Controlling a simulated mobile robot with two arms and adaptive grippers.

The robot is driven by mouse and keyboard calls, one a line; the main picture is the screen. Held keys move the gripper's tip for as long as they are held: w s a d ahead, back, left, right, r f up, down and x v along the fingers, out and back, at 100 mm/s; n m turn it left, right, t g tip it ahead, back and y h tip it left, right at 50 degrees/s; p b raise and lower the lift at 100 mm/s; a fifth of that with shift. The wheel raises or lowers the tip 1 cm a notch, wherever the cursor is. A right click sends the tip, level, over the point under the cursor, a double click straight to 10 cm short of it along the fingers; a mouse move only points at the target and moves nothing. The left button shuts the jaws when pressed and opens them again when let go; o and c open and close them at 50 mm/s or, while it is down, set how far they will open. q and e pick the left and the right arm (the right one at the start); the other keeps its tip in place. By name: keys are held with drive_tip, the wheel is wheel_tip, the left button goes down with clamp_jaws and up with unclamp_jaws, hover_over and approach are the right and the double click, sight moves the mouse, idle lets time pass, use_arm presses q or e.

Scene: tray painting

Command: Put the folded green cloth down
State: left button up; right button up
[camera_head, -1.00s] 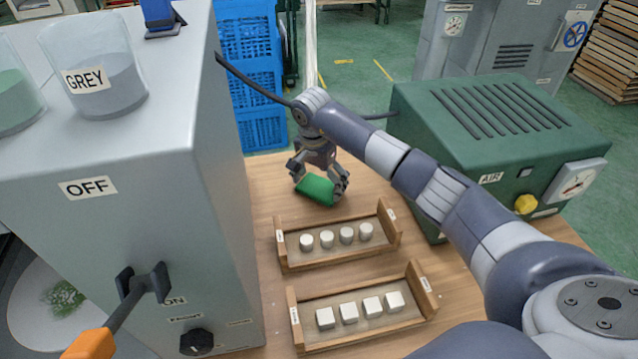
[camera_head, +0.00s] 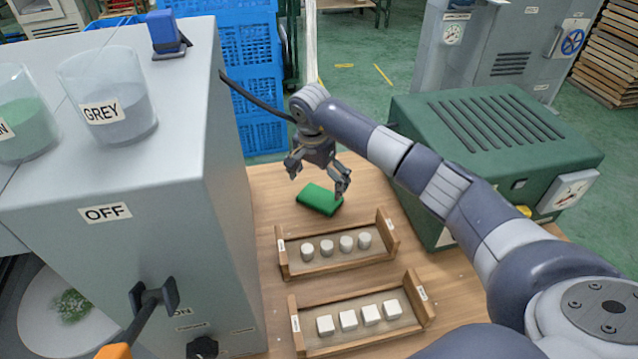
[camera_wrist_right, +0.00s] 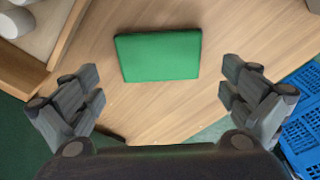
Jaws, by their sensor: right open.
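The folded green cloth (camera_head: 319,199) lies flat on the wooden table (camera_head: 272,184), behind the trays. My right gripper (camera_head: 318,184) is open just above and behind the cloth, apart from it. In the right wrist view the cloth (camera_wrist_right: 158,56) lies on bare wood ahead of the open fingers (camera_wrist_right: 160,92), with nothing between them. My left gripper is not in view.
Two wooden trays, one with white round pieces (camera_head: 284,262) and one with white cubes (camera_head: 300,340), stand in front of the cloth. A grey cabinet (camera_head: 110,240) is at left, a green air unit (camera_head: 490,130) at right. Blue crates (camera_head: 262,135) stand behind.

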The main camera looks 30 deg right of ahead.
sight(317, 200)
wheel_tip(317, 200, up, 8)
drive_tip(key=p, duration=0.4)
drive_tip(key=shift+s+a+f, duration=0.15)
drive_tip(key=shift+s+a, duration=0.15)
drive_tip(key=shift+a, duration=0.1)
drive_tip(key=shift+f, duration=0.1)
